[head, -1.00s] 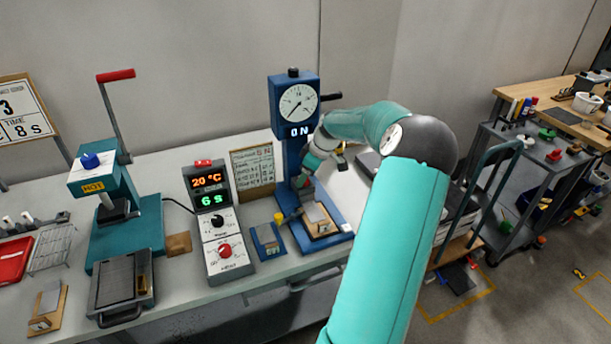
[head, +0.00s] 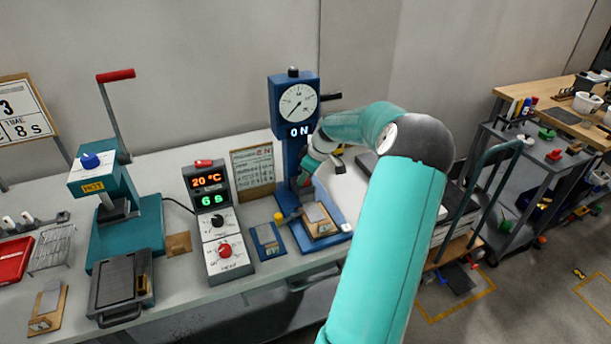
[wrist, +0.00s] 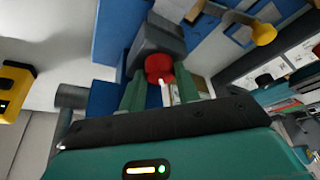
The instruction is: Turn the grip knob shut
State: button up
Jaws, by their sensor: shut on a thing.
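The grip knob (wrist: 158,67) is a red round knob with a white mark, on a dark grey block (wrist: 157,40) of the blue test stand (head: 284,110). In the wrist view my gripper (wrist: 160,88) has its two green fingers on either side of the knob, shut on it. In the head view my gripper (head: 306,178) is at the stand's column, below the dial, and my wrist and forearm partly cover it. The knob is not clearly seen there. The stand's display (head: 299,131) reads 0 N.
A yellow knob (head: 279,217) and a small sample block (head: 319,220) are at the stand's base. A timer box (head: 217,225) and a teal press (head: 115,205) stand to the left. A yellow thing (wrist: 15,88) is at the wrist view's left edge.

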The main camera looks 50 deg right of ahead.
jog(key=m, duration=0.2)
jog(key=m+h, duration=0.1)
jog(key=m, duration=0.1)
jog(key=shift+a+r+h, duration=0.1)
jog(key=shift+a+h, duration=0.1)
jog(key=shift+h, duration=0.1)
jog(key=m+h, duration=0.1)
jog(key=m, duration=0.3)
jog(key=shift+w+a+m+g+h, duration=0.15)
jog(key=shift+m+g+h, duration=0.15)
jog(key=shift+m+h, duration=0.1)
jog(key=m+g+h, duration=0.1)
jog(key=m, duration=0.2)
jog(key=shift+w+m, duration=0.1)
jog(key=shift+m, duration=0.2)
jog(key=m, duration=0.2)
jog(key=m+g, duration=0.1)
jog(key=m, duration=0.1)
jog(key=shift+m+g+h, duration=0.3)
jog(key=shift+m+h, duration=0.1)
jog(key=o, duration=1)
